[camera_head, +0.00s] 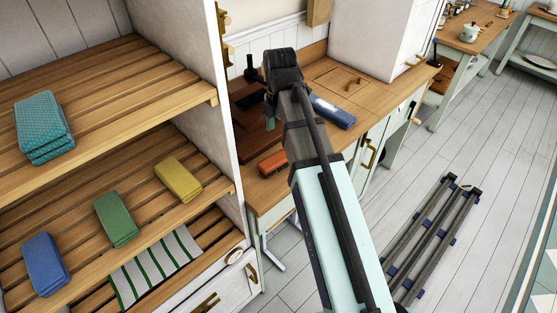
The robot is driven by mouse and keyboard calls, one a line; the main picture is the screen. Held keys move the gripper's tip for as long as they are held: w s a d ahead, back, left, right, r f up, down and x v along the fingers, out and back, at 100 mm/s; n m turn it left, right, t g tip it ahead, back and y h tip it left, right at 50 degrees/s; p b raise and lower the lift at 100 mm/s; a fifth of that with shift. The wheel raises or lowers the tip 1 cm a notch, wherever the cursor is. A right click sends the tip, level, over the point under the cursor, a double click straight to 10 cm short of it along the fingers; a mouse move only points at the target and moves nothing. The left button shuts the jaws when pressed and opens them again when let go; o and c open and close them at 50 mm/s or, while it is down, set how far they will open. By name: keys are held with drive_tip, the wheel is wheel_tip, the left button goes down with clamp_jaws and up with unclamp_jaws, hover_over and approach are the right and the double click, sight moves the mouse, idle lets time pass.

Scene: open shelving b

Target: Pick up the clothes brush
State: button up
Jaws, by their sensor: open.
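An orange-red block with a dark underside (272,163) lies near the front edge of the wooden counter; it looks like the clothes brush, but it is too small to be sure. My arm rises from the bottom of the picture and crosses just to the right of it. The arm bends at a dark joint above the counter. My gripper and its fingertips do not show; they seem hidden behind the arm. I cannot tell how far the gripper is from the brush.
A blue box (333,111) lies on the counter (254,193) right of my arm. A dark board (249,124) lies left of it. Open shelving at left holds teal (43,123), yellow (178,180), green (116,219) and blue (45,265) folded cloths. A dark rack (433,238) lies on the floor.

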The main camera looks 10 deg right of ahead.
sight(280, 157)
wheel_tip(280, 157, down, 7)
drive_tip(key=shift+r+p, duration=0.1)
drive_tip(key=shift+p, duration=0.65)
drive_tip(key=shift+w+d+f+p, duration=0.1)
drive_tip(key=shift+f+p, duration=0.45)
drive_tip(key=shift+f, duration=0.85)
drive_tip(key=shift+w+f+p, duration=0.1)
drive_tip(key=shift+f+p, duration=0.4)
drive_tip(key=shift+f, duration=0.85)
drive_tip(key=c, duration=1.3)
